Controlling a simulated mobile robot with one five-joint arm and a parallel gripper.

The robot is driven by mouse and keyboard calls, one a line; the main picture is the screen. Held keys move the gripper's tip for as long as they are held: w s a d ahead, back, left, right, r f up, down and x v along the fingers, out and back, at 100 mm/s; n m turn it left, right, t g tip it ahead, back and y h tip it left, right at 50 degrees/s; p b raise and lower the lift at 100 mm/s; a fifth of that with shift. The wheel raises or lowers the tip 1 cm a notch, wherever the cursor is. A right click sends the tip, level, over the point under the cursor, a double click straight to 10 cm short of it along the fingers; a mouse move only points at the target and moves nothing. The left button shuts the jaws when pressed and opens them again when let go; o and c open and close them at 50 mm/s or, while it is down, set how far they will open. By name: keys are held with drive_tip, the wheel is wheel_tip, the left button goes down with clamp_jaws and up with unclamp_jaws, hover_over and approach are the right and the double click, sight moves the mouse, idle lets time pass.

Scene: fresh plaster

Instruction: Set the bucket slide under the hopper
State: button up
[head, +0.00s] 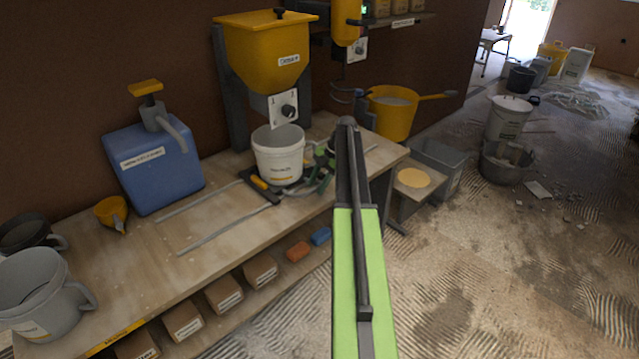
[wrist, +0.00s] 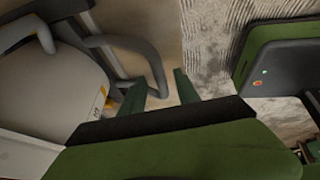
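The yellow hopper (head: 265,55) stands on posts at the back of the bench, with a knob on its outlet box (head: 283,108). A white bucket (head: 277,160) stands below the outlet; exact alignment is unclear. A dark slide part with a yellow grip (head: 260,184) shows at its foot, near two grey rails (head: 210,234). My gripper (head: 321,180) is at the bucket's right side, partly hidden by my arm. In the wrist view, my gripper (wrist: 162,88) has its green fingers apart, with a grey looped bar (wrist: 157,68) close between them. The bucket (wrist: 50,85) is at left.
Boxes (head: 225,294) line the shelf below. A yellow pail (head: 390,115) and grey bin (head: 440,165) are at right.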

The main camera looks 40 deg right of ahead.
drive_tip(key=p+v, duration=1.5)
drive_tip(key=v, duration=0.2)
drive_tip(key=shift+r+p, duration=0.25)
drive_tip(key=shift+p, duration=0.15)
